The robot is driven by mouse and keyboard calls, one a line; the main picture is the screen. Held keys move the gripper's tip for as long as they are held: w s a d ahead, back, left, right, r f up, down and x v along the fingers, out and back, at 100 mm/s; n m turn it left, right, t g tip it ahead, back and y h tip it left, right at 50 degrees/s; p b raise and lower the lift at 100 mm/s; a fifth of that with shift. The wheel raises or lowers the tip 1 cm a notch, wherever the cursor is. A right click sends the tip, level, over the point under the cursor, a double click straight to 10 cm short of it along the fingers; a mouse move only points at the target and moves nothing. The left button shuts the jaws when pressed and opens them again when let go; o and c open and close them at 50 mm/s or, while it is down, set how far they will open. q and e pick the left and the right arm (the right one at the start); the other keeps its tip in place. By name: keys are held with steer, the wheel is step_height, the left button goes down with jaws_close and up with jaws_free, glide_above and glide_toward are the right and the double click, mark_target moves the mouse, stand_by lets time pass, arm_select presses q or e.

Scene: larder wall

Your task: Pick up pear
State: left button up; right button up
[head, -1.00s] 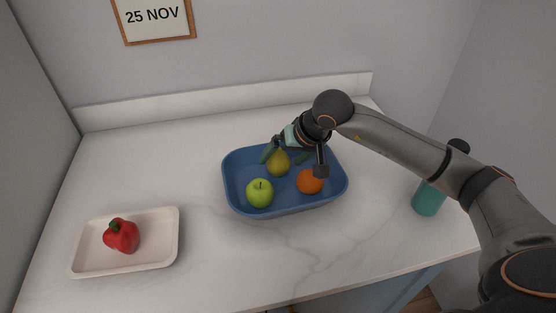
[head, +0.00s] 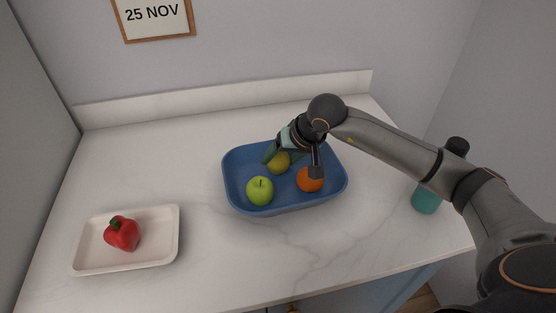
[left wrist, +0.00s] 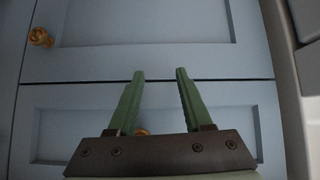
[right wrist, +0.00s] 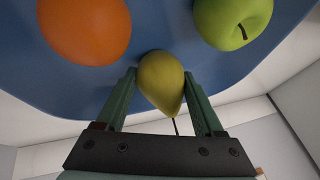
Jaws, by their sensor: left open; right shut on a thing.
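The yellow-green pear (head: 279,164) is in the blue bowl (head: 234,196), at its back, partly hidden by my right gripper (head: 281,156). In the right wrist view the pear (right wrist: 161,80) sits between the two green fingers of my right gripper (right wrist: 160,88), which are shut on it. The bowl floor lies just behind the pear there; I cannot tell whether they touch. My left gripper (left wrist: 159,75) is open and empty in front of blue cabinet fronts, and is not in the head view.
A green apple (head: 260,190) and an orange (head: 309,180) are in the bowl near the pear. A cream tray (head: 160,250) with a red pepper (head: 122,234) is at the left. A teal bottle (head: 426,200) stands at the right, behind my right arm. The counter's middle front is clear.

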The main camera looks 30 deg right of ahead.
steer(key=c, duration=0.4)
steer(key=shift+r, duration=0.15)
